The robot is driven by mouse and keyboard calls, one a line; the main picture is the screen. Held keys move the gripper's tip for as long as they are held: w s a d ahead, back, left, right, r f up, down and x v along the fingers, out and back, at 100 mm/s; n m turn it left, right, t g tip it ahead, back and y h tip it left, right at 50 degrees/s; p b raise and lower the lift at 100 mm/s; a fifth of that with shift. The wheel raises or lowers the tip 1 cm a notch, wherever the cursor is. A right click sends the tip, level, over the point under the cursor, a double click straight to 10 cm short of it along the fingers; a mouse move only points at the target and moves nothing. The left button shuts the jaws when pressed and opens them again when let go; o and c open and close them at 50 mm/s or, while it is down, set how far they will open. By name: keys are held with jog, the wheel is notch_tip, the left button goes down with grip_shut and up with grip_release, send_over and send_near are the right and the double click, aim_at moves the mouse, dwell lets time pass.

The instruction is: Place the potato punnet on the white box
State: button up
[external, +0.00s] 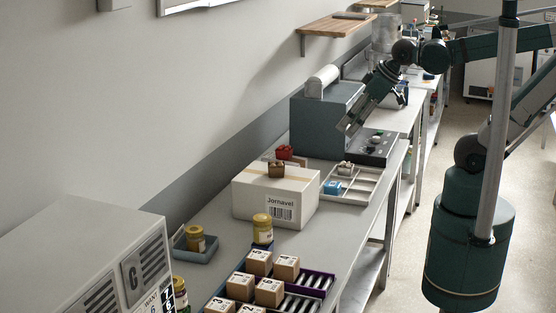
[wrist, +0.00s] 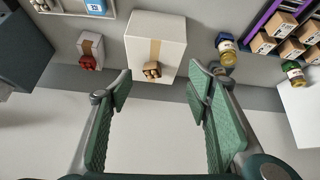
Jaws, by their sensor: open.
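The white box (external: 275,195), labelled Jornavel, stands on the bench with tape across its top; it also shows in the wrist view (wrist: 155,42). A small brown punnet with tan, potato-like contents (external: 276,170) sits upright on the box top, near its wall-side edge; the wrist view shows it too (wrist: 152,70). My gripper (external: 345,128) is above the bench, over the grey machine's front, apart from the punnet and box. In the wrist view my gripper (wrist: 160,92) has its green fingers spread wide with nothing between them.
A divided tray (external: 362,186) at right holds a blue item (external: 332,187) and another punnet (external: 345,167). The grey machine (external: 320,125) stands beyond. A yellow-lidded jar (external: 262,228) and numbered cartons (external: 258,262) stand in front.

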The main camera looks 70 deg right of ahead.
jog(key=shift+s+f+m, duration=0.1)
jog(key=shift+s+m, duration=0.35)
jog(key=shift+m, duration=0.05)
jog(key=shift+f, duration=0.1)
notch_tip(320, 180, down, 10)
jog(key=b, duration=1)
jog(key=shift+f, duration=0.1)
dwell(0.8)
